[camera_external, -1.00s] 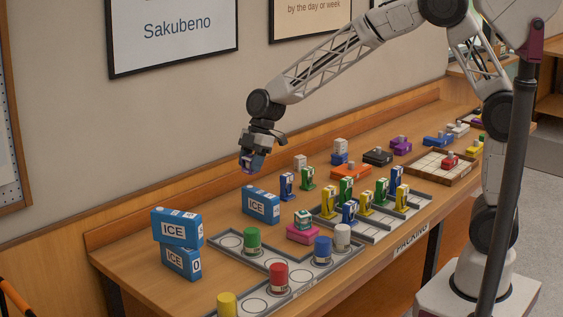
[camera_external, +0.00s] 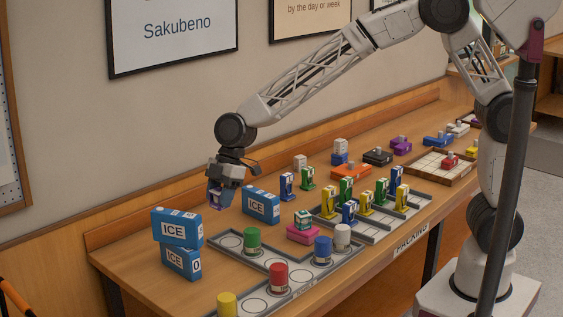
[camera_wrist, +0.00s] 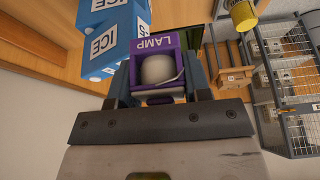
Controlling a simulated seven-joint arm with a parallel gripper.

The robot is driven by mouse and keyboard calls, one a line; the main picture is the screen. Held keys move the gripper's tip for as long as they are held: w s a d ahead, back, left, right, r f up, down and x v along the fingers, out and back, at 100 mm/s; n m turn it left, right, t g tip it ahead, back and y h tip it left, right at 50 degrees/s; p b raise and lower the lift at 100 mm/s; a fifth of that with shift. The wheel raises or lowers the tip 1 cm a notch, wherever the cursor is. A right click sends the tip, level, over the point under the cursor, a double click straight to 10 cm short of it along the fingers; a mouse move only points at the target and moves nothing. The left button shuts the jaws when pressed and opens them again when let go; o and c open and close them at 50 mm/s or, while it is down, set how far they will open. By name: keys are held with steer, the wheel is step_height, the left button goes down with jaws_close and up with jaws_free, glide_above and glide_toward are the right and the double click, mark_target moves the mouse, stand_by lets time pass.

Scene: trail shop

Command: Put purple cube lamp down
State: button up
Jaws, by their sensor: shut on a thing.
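The purple cube lamp (camera_wrist: 165,42) is between my gripper's fingers in the wrist view, its white LAMP label and round pale lamp front showing. In the external view the lamp (camera_external: 217,200) is small and partly covered by the fingers. My gripper (camera_external: 222,190) is shut on it. It is held above the table (camera_external: 130,252), near the back edge, between the stacked blue ICE boxes and the single blue ICE box. The gap between the lamp and the table top is hard to judge.
Two stacked blue ICE boxes (camera_external: 178,228) stand to the left, the upper one turned. One blue ICE box (camera_external: 261,205) stands close on the right. A grey tray (camera_external: 300,283) with round spots holds coloured cylinders in front. Several small pump-shaped pieces (camera_external: 366,200) stand farther right.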

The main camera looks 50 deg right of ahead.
glide_above(215, 294)
steer(key=d, duration=0.1)
step_height(215, 294, down, 11)
steer(key=shift+d, duration=0.1)
stand_by(0.3)
steer(key=shift+f, duration=3.1)
steer(key=shift+f, duration=1.9)
steer(key=shift+f, duration=0.15)
steer(key=o, duration=1)
steer(key=shift+c, duration=0.2)
